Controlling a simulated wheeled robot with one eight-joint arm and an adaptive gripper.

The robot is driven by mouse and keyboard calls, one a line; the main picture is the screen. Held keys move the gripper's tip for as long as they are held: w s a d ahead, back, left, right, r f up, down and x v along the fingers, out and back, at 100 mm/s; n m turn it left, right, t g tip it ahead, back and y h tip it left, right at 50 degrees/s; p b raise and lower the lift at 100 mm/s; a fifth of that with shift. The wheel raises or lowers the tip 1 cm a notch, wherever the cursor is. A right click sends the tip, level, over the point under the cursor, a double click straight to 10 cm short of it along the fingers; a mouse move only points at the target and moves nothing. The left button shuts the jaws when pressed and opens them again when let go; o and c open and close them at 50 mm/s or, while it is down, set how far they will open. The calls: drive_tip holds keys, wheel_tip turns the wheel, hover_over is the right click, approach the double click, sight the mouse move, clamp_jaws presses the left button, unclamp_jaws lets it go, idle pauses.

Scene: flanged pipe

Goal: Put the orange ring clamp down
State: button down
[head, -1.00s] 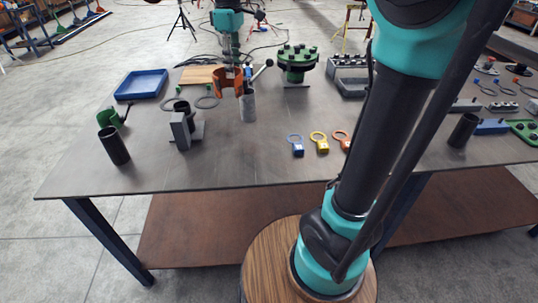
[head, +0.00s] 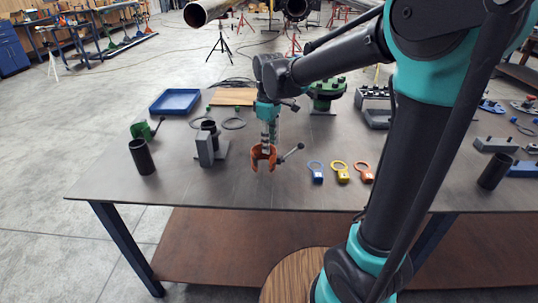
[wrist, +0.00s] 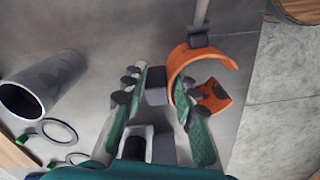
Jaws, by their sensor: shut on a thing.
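The orange ring clamp (head: 263,157), an open C-shaped band with a dark lever, is near the front of the table in the head view. It hangs just below my gripper (head: 267,138). In the wrist view the clamp (wrist: 218,57) is at the right finger of my gripper (wrist: 165,95), its opening turned to the right. My gripper is shut on the clamp; the exact contact is partly hidden by the fingers. I cannot tell whether the clamp touches the tabletop.
A grey bracket (head: 206,150) holding a dark pipe stands left of the clamp. Blue (head: 317,173), yellow (head: 340,173) and orange (head: 363,173) ring tags lie to the right. The table (head: 235,190) is bare in front.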

drive_tip(key=shift+f, duration=2.45)
drive_tip(key=c, duration=1.2)
unclamp_jaws()
drive_tip(key=shift+f, duration=0.15)
wheel_tip(320, 180, up, 12)
drive_tip(key=shift+r, duration=0.2)
